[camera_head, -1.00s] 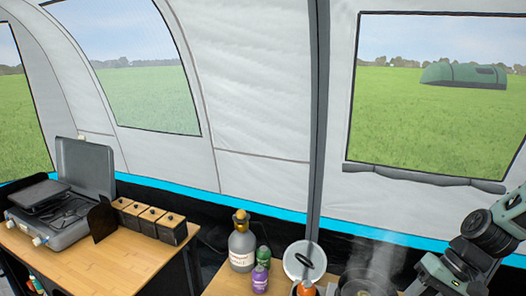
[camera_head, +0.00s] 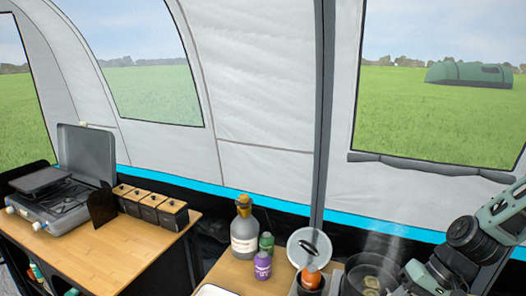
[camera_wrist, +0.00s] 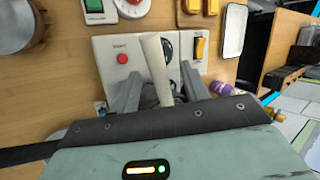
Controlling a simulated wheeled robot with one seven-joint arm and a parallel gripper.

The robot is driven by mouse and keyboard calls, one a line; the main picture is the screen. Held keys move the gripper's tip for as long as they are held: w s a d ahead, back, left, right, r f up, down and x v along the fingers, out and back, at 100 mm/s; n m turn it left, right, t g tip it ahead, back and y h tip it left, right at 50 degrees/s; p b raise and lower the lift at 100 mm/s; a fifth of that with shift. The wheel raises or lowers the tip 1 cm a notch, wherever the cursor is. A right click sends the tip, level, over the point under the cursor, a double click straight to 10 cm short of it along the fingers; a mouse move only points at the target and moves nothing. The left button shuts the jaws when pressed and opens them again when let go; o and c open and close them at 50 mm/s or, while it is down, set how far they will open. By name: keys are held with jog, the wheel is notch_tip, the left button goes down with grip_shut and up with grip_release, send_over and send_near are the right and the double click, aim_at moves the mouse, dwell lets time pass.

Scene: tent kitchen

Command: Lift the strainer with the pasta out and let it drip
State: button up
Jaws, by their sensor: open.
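A dark pot (camera_head: 351,272) stands at the bottom right of the head view, steaming. Something pale shows inside it, but I cannot make out strainer or pasta clearly. My gripper (camera_wrist: 157,92) is open in the wrist view. A pale, straight, rod-like piece (camera_wrist: 154,58) stands between its fingers; it may be a handle, and I cannot tell whether they touch it. My arm reaches in from the right, beside the pot in the head view. The gripper's fingertips are not clear there.
A white lid with a black handle (camera_head: 298,240) stands upright left of the pot, behind an orange container (camera_head: 311,279). A purple bottle (camera_head: 262,266), green bottle (camera_head: 266,243) and large bottle (camera_head: 243,234) stand further left. A control panel (camera_wrist: 114,50) lies beyond my fingers.

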grip_shut()
notch_tip(320, 180, up, 13)
jog(key=p, duration=1.2)
jog(key=shift+p, duration=0.35)
